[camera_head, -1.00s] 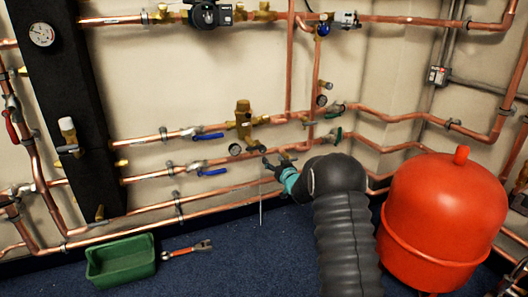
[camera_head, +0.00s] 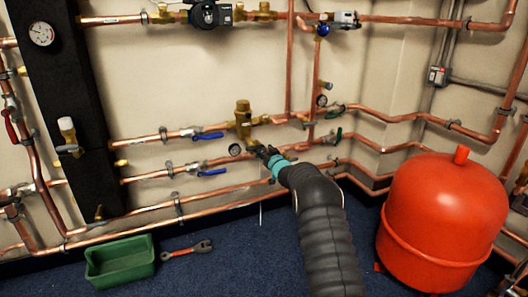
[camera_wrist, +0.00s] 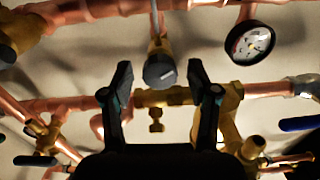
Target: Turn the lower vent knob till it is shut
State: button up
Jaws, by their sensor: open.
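A dark grey round knob (camera_wrist: 166,73) on a brass body shows in the wrist view, with a short pale mark on its face lying nearly level, slightly tilted. I take it for the lower vent knob. My gripper (camera_wrist: 160,68) is open, with one finger on each side of the knob and a visible gap on both sides. In the head view my gripper (camera_head: 264,153) is at the pipework just below the brass valve (camera_head: 243,120) and hides the knob. A small brass T-shaped tap (camera_wrist: 156,119) shows between the fingers' bases in the wrist view.
A dial gauge (camera_wrist: 250,43) is close to one finger; it also shows in the head view (camera_head: 235,150). Blue lever handles (camera_head: 212,172) lie to the left. A red tank (camera_head: 440,220) stands at right.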

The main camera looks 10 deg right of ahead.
grip_shut()
